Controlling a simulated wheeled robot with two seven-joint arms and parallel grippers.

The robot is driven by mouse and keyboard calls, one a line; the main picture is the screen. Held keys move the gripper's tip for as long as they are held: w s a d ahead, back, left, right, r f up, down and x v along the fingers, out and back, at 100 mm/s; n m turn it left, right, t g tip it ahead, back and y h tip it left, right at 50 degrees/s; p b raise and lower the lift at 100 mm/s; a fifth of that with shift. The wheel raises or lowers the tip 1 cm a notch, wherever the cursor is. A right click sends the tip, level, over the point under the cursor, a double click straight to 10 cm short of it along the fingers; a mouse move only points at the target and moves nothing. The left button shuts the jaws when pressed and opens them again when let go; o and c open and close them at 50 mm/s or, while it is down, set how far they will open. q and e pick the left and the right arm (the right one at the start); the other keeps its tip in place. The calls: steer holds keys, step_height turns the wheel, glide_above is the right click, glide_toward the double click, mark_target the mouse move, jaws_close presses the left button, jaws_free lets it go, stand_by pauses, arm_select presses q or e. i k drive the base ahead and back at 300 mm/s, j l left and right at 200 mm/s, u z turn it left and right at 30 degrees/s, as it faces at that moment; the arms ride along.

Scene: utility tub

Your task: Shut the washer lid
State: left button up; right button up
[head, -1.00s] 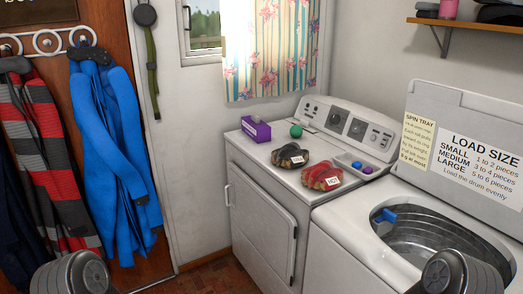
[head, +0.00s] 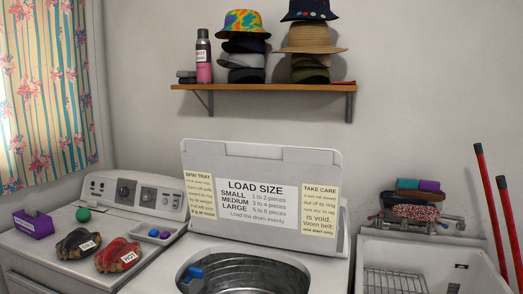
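The washer (head: 322,271) stands at the bottom middle of the head view. Its lid (head: 263,156) is raised and leans back toward the wall, with its lettered inner side facing me. A "LOAD SIZE" label sits in the middle of it, between two yellow notes. Below it the round drum opening (head: 245,273) is uncovered, and a blue thing (head: 191,277) shows at the drum's left side. The front of the washer is cut off by the bottom edge. Neither of my grippers is in the picture.
A dryer (head: 60,252) stands at left, with two labelled mitt-like things (head: 118,254), a green ball (head: 83,214) and a purple box (head: 33,223) on top. A wall shelf (head: 262,88) holds stacked hats above the lid. A utility tub (head: 425,252) and red handles (head: 487,217) are at right.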

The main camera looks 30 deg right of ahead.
mark_target(285, 197)
steer(key=z, duration=0.9)
steer(key=u, duration=0.25)
steer(key=l+u, duration=0.5)
steer(key=k+l+u, duration=0.15)
steer(key=l+u, duration=0.35)
steer(key=k+l, duration=0.15)
steer(key=l, duration=0.2)
steer(key=k+l+u, duration=0.1)
steer(key=l, duration=0.3)
steer(key=k+l, duration=0.15)
steer(key=l, duration=0.2)
steer(key=k+l+u, duration=0.1)
steer(key=l, duration=0.25)
steer(key=k+l, duration=0.2)
steer(key=l, duration=0.15)
steer(key=k+l+u, duration=0.1)
steer(key=l, duration=0.25)
